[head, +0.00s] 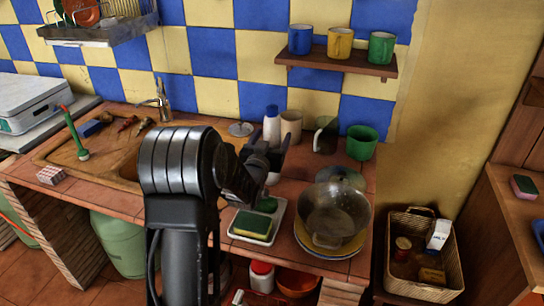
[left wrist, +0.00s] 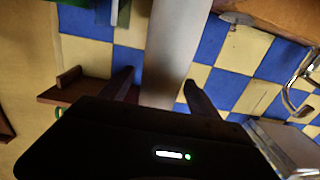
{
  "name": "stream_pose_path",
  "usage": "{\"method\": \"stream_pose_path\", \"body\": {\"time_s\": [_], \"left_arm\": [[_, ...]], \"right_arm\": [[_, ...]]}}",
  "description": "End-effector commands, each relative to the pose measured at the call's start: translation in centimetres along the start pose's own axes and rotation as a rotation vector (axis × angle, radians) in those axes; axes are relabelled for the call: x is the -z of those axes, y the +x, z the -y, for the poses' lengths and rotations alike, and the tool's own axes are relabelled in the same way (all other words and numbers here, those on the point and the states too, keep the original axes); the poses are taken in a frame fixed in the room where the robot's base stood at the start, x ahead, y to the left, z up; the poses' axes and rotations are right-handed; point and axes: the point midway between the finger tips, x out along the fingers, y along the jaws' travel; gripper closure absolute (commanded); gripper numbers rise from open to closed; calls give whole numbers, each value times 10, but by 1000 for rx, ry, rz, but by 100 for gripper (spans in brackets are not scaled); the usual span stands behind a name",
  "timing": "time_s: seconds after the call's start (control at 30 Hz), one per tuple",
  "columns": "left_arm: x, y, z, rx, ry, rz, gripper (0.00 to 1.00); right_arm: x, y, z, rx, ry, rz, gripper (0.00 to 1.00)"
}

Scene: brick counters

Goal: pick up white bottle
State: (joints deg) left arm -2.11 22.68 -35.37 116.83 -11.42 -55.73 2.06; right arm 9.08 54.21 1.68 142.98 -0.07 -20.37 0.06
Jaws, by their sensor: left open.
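The white bottle (head: 271,124) with a blue cap stands upright on the tiled counter near the wall. My left gripper (head: 268,146) is just in front of it and hides its lower part in the head view. In the left wrist view a pale upright body (left wrist: 176,45), which looks like the bottle, stands between the two spread fingers of the left gripper (left wrist: 158,78). The gripper is open; I cannot tell whether either finger touches the bottle. My right gripper is not in view.
A cream mug (head: 291,127) stands close to the bottle's right, then a dark and white mug (head: 326,134) and a green pot (head: 362,142). A glass pot (head: 334,215) on plates and a sponge tray (head: 236,242) are in front. A wall shelf (head: 345,64) holds mugs.

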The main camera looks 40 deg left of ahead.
Motion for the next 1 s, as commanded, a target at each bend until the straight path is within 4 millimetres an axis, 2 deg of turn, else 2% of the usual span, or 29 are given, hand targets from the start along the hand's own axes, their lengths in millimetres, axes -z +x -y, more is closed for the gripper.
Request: {"method": "stream_pose_path", "body": {"time_s": [0.43,1.0], "left_arm": [[0,0,0,0,1,0,29],[0,0,0,0,1,0,76]], "right_arm": [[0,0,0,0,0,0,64],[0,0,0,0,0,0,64]]}}
